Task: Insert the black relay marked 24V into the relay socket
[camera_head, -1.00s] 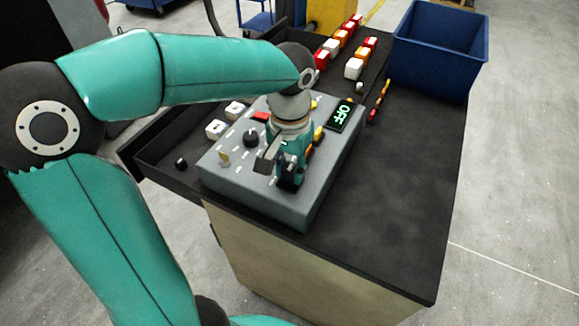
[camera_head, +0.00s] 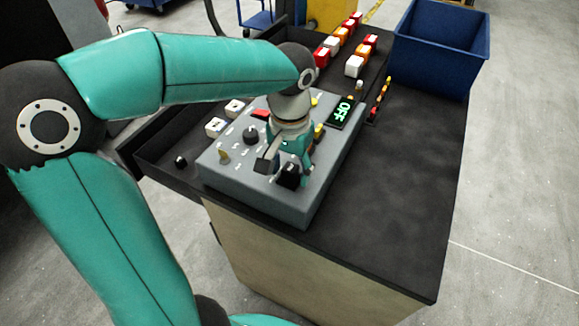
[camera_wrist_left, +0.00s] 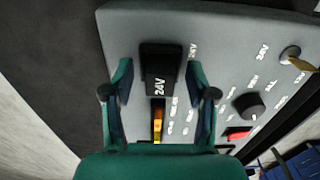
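The black relay (camera_head: 289,175) stands on the grey control panel (camera_head: 315,200) near its front edge. In the left wrist view the relay (camera_wrist_left: 160,62) shows its white 24V mark, and a 24V label is printed beside it on the panel. My left gripper (camera_head: 294,163) is above the panel at the relay. In the wrist view its fingers (camera_wrist_left: 159,72) are spread on both sides of the relay, with gaps showing. The relay socket is not visible; the relay and gripper cover that spot, so I cannot see how deep the relay sits. My right gripper is not in view.
The panel has a black knob (camera_head: 251,134), a brass key-like switch (camera_head: 223,156) and a display reading OFF (camera_head: 342,112). Several red, white and orange blocks stand in a tray behind. A blue bin (camera_head: 438,60) stands at the back right. The right bench top is clear.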

